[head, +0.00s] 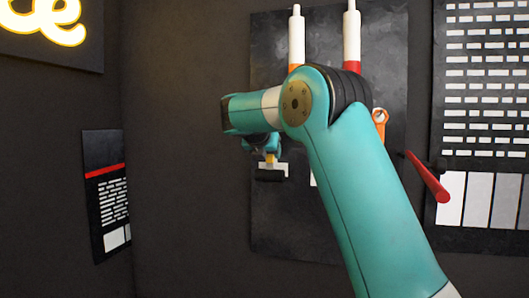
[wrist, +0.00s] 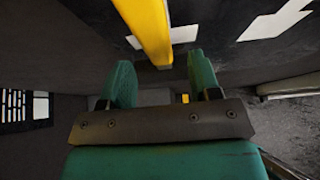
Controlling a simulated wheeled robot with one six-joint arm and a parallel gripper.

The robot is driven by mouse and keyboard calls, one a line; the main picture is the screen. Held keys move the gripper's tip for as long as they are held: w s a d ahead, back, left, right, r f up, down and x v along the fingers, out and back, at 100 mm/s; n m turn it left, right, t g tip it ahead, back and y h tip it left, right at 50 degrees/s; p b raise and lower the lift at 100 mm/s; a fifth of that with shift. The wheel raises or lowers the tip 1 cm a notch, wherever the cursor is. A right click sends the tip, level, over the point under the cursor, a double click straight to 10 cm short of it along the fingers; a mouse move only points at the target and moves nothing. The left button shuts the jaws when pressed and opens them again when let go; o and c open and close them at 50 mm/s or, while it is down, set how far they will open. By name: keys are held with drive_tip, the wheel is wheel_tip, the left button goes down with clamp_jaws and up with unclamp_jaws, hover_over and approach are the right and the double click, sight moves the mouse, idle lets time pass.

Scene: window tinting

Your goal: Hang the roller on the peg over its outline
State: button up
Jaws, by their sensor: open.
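My gripper (head: 262,143) is in front of the dark wall panel (head: 285,225), partly hidden by my own arm. Below it in the head view is a tool with a short yellow part (head: 270,158) and a black bar (head: 271,175), likely the roller. A white patch (head: 264,167) shows around its lower part. In the wrist view a yellow handle (wrist: 150,30) comes down from the top, in line with the gap between my open fingers (wrist: 160,85). White shapes (wrist: 183,34) lie on the panel behind it. The peg is hidden, and I cannot tell whether the tool hangs on it.
Two white tubes (head: 297,38) (head: 352,38) with orange and red ends are high on the panel. An orange tool (head: 379,118) and a red-handled one (head: 430,180) are right of my arm. Another white shape (head: 313,178) shows beside my arm. The panel's lower left is clear.

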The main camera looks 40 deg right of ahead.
drive_tip(key=s+a+r+b, duration=0.1)
drive_tip(key=s+a, duration=0.3)
drive_tip(key=a, duration=0.3)
drive_tip(key=s+a+r+b, duration=0.1)
drive_tip(key=s+a, duration=0.3)
drive_tip(key=a, duration=0.3)
drive_tip(key=shift+s+r, duration=0.15)
drive_tip(key=shift+r, duration=0.15)
